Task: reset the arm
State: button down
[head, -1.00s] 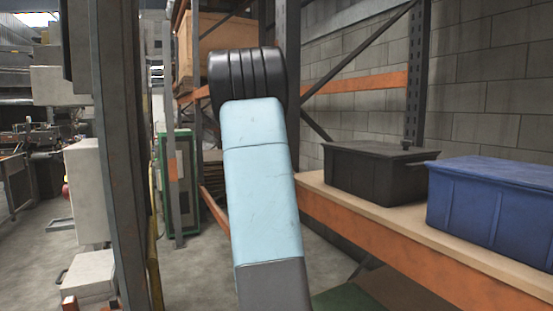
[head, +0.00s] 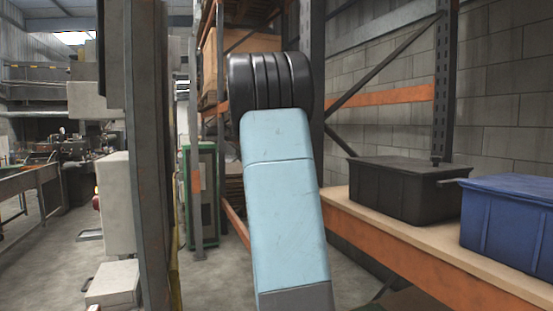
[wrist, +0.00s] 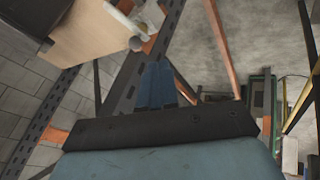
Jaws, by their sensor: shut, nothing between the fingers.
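My arm rises in the middle of the head view, with a pale blue link and a black ribbed joint at its top. My gripper is hidden from the head view. In the wrist view, my gripper (wrist: 157,86) shows as narrow blue fingers beyond a dark bar. The fingers are together with nothing seen between them, and they touch nothing that I can see.
A wooden shelf with an orange beam (head: 400,254) runs along the right, carrying a black lidded bin (head: 405,190) and a blue bin (head: 515,220). A dark steel post (head: 148,150) stands close on the left. A green cabinet (head: 201,195) stands behind; grey floor (head: 215,270) is clear between.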

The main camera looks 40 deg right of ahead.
jog(key=shift+a+r, duration=0.1)
jog(key=shift+r, duration=0.05)
dwell(0.5)
jog(key=s+a+f+n+t+y, duration=0.2)
jog(key=s+a+f, duration=0.1)
jog(key=s+a, duration=0.65)
jog(key=s+a+f+n+t+y, duration=0.25)
jog(key=s+a, duration=0.35)
jog(key=a, duration=0.7)
jog(key=s+a+f+n+y, duration=0.2)
jog(key=s+a+f+n, duration=0.1)
jog(key=s+a+f, duration=0.9)
jog(key=s+a, duration=0.1)
jog(key=s, duration=0.3)
jog(key=shift+a+f, duration=0.15)
jog(key=shift+a, duration=0.15)
jog(key=shift+d, duration=0.1)
